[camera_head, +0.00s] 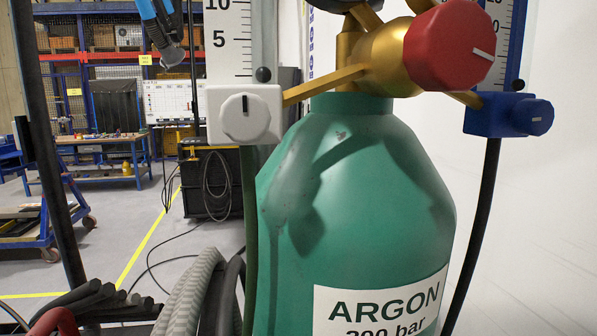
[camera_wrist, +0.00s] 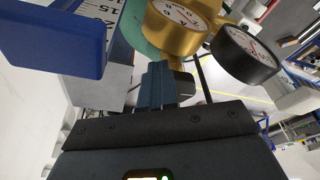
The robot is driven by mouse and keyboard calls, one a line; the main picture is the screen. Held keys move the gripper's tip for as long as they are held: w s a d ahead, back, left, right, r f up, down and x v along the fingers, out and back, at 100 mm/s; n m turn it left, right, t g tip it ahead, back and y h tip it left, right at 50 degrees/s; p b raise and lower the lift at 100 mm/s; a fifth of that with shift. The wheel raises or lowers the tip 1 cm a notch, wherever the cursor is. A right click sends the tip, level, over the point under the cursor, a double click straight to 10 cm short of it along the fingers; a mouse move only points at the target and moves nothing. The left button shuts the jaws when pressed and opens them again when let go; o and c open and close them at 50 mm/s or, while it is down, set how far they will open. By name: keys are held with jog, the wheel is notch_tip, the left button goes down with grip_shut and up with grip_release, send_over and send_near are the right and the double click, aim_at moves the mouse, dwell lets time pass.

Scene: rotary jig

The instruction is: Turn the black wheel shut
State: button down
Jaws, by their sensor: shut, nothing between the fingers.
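No black wheel shows clearly. In the head view a dark rounded part (camera_head: 335,4) is cut off by the top edge above the brass regulator (camera_head: 385,68); I cannot tell if it is the wheel or a gauge. In the wrist view my gripper (camera_wrist: 157,70) is shut and empty, with its fingers pointing at the brass fittings. A small dark part (camera_wrist: 184,84) shows just right of the fingers, partly hidden by them; I cannot tell what it is or whether they touch. My gripper cannot be made out in the head view.
The green argon cylinder (camera_head: 350,190) fills the middle. A red knob (camera_head: 450,46), a white knob block (camera_head: 243,114) and a blue knob block (camera_head: 508,115) surround its neck. The wrist view shows a brass gauge (camera_wrist: 175,27) and a black-rimmed gauge (camera_wrist: 246,54) close ahead.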

jog(key=shift+s+a+p, duration=0.35)
jog(key=shift+s+a, duration=0.05)
jog(key=shift+s, duration=0.1)
jog(key=shift+s+a, duration=0.35)
jog(key=shift+a, duration=0.1)
jog(key=shift+s+a, duration=0.1)
jog(key=shift+a, duration=0.3)
dwell(0.4)
jog(key=shift+s, duration=0.1)
jog(key=shift+s, duration=0.25)
notch_tip(320, 180, up, 6)
dwell(0.5)
jog(key=shift+d, duration=0.25)
